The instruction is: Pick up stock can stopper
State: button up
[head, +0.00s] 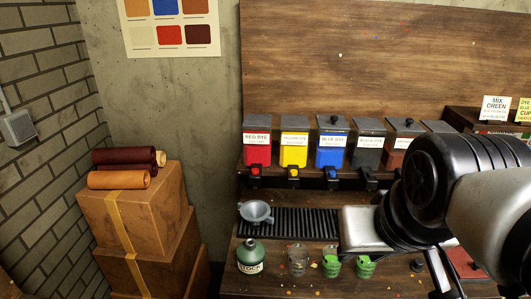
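The green stock can (250,258) with a white "STOCK" label stands upright at the left of the lower bench. Its grey top is too small to tell whether a stopper sits in it. A small dark round piece (417,265) lies on the bench to the right; it may be the stopper, but I cannot tell for sure. My gripper (441,277) is at the lower right, beside that dark piece and far right of the can. My arm hides part of it, so its opening and any contact are unclear.
A grey funnel (256,212) is above the can, by a black slatted grate (300,222). Several cups stand right of the can, including a green one (332,266). Dye dispensers (331,148) line the shelf behind. Stacked boxes (138,215) stand at left.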

aim_at(416, 267)
jog(key=z, duration=1.1)
jog(key=i+l+u, duration=0.3)
jog(key=l+u, duration=0.25)
jog(key=l, duration=0.2)
jog(key=j+u, duration=0.15)
jog(key=u, duration=0.35)
jog(key=k+j+u, duration=0.1)
jog(key=u, duration=0.4)
jog(key=j+u, duration=0.25)
jog(key=u, duration=0.25)
jog(key=l+z, duration=0.1)
jog(key=z, duration=0.3)
jog(key=l+z, duration=0.1)
jog(key=z, duration=0.7)
jog(key=i+l+z, duration=0.1)
jog(key=z, duration=0.3)
